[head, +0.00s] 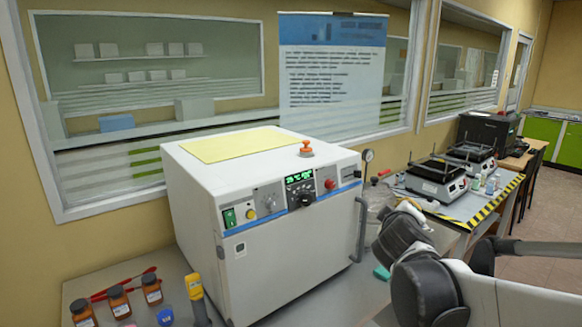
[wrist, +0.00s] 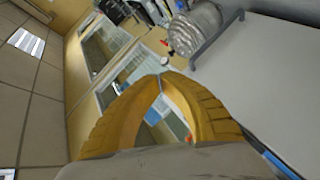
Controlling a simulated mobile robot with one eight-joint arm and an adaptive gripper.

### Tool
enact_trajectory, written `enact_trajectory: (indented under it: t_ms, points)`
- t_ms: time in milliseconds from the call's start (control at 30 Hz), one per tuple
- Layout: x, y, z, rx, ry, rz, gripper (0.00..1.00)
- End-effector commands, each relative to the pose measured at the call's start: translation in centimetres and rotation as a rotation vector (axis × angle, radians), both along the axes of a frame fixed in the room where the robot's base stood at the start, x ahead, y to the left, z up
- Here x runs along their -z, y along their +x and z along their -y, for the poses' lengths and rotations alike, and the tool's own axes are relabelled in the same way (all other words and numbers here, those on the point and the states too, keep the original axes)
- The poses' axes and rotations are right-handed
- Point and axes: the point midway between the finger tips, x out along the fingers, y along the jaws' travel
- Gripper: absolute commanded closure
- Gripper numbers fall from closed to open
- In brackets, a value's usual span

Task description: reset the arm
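My gripper (wrist: 160,77) shows in the wrist view as two ribbed yellow fingers. Parts of my arm cross the right side of the head view, right of the white oven. The gripper itself cannot be made out there.
The white oven (head: 275,235) stands on the bench, its door handle (head: 361,230) facing right. Brown bottles (head: 118,300) and a yellow-topped tool (head: 196,290) stand at front left. Hotplates (head: 437,177) stand farther right. A silvery rounded object (wrist: 195,30) is near the gripper.

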Motion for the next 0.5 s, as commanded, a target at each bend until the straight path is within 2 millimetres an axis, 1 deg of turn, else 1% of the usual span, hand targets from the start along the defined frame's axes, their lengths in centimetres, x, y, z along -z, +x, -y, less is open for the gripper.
enact_trajectory:
  t_ms: [33, 133, 167, 200, 267, 300, 400, 500]
  points:
    - [1.2, -3.0, 0.2, 0.038, 0.093, -0.030, 1.00]
    - [4.2, -8.9, -0.1, 0.112, 0.301, -0.107, 1.00]
    - [5.2, -10.7, -0.5, 0.131, 0.362, -0.133, 1.00]
    - [6.7, -13.1, -1.1, 0.154, 0.442, -0.169, 1.00]
    - [8.8, -16.4, -2.3, 0.181, 0.556, -0.224, 1.00]
    - [10.1, -18.5, -3.1, 0.196, 0.625, -0.260, 1.00]
    - [12.8, -22.7, -5.4, 0.220, 0.769, -0.338, 1.00]
    - [14.4, -25.4, -7.2, 0.230, 0.867, -0.393, 1.00]
